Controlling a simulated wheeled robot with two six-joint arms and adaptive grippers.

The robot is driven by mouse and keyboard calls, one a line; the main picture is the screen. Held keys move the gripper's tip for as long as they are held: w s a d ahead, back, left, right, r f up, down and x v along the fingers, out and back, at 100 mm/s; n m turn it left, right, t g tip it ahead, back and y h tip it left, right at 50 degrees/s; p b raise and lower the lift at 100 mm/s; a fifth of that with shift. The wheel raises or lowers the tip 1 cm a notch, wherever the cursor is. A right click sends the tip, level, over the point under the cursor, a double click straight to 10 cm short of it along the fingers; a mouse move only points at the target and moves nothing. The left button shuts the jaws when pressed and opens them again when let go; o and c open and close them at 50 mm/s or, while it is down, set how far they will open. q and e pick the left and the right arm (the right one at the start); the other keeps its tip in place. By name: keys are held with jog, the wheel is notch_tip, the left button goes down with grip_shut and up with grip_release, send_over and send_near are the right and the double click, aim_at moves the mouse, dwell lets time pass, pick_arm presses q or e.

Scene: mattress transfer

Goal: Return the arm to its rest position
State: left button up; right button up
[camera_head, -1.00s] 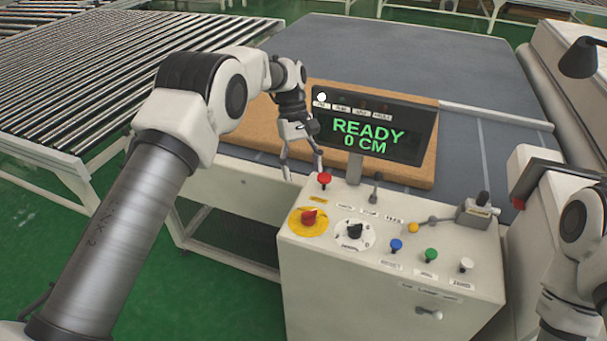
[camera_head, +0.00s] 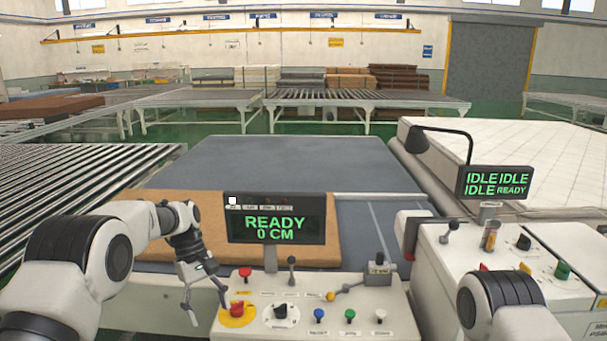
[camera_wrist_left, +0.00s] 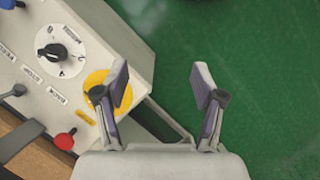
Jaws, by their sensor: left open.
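My left gripper (camera_head: 207,302) is open and empty. In the head view it hangs fingers-down just left of the white control console (camera_head: 262,316), near the red knob on its yellow disc (camera_head: 237,310). In the left wrist view the two fingers (camera_wrist_left: 163,90) are spread apart, with green floor between and beyond them. One finger partly covers the yellow disc (camera_wrist_left: 96,80) there, and I cannot tell whether it touches anything. My right arm (camera_head: 500,295) shows at the lower right of the head view; its gripper cannot be made out.
A display (camera_head: 277,226) reading READY 0 CM stands on the console. Behind it a brown slab (camera_head: 150,215) lies on the grey table (camera_head: 290,160). A second console (camera_head: 455,262) with an IDLE display (camera_head: 493,183) stands at right. A roller conveyor (camera_head: 70,190) lies at left.

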pick_arm(q)
jog(key=s+a+f+g+b, duration=0.1)
jog(key=s+f+g, duration=0.3)
jog(key=s+f, duration=1.25)
jog(key=s+a+f+m+t+y, duration=0.15)
jog(key=s+f, duration=0.25)
jog(key=s, duration=0.5)
jog(key=s+a+f+m+b, duration=0.1)
jog(key=s+f+m, duration=0.1)
jog(key=s+f, duration=0.45)
jog(key=s+a+f+m+t+y, duration=0.1)
jog(key=s+f, duration=0.1)
jog(key=s, duration=0.8)
jog(key=w+m+t, duration=0.2)
jog(key=t, duration=0.1)
jog(key=w+m+t, duration=0.1)
jog(key=t, duration=0.1)
jog(key=shift+w+r+m+y, duration=0.25)
jog(key=shift+w+r, duration=0.05)
jog(key=shift+w, duration=0.05)
